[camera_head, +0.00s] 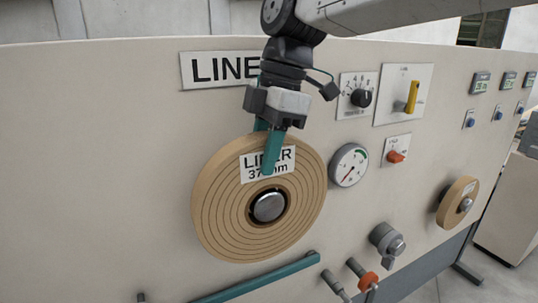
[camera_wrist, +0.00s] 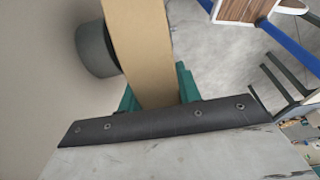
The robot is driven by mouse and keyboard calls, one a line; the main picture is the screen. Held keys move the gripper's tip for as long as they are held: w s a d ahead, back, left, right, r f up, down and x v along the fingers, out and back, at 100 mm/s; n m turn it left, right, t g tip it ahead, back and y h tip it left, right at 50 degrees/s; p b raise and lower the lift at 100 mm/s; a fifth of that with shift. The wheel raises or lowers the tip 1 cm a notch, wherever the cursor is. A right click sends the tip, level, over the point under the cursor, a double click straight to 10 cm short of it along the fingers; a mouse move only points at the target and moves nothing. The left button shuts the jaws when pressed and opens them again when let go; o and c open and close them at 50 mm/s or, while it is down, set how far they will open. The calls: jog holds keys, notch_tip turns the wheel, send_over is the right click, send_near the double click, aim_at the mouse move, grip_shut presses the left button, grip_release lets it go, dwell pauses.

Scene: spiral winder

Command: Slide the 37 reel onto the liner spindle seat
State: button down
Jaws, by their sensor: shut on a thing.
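The tan 37 reel (camera_head: 220,205) has a white "LINER 37 mm" label and stands upright in front of the cream panel. My gripper (camera_head: 266,152) is shut on its upper rim, with one teal finger in front and one behind. The silver end of the liner spindle (camera_head: 268,207) shows in the reel's dark bore, so the reel is around the spindle tip. In the wrist view the reel's rim (camera_wrist: 140,45) lies between the teal fingers. A grey cylinder (camera_wrist: 97,50) shows between reel and panel. How far on the reel sits is hard to tell.
A "LINE..." sign (camera_head: 215,70) is partly hidden by my arm. A pressure gauge (camera_head: 348,165) is close right of the reel. A teal bar (camera_head: 255,280) runs below it.

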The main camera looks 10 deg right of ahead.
jog(key=shift+w+a, duration=0.3)
jog(key=shift+w, duration=0.65)
jog(key=shift+w+a, duration=0.25)
jog(key=shift+w, duration=0.65)
jog(key=shift+w+f, duration=0.2)
jog(key=shift+w, duration=0.05)
jog(key=c, duration=0.9)
grip_release()
jog(key=shift+f, duration=0.1)
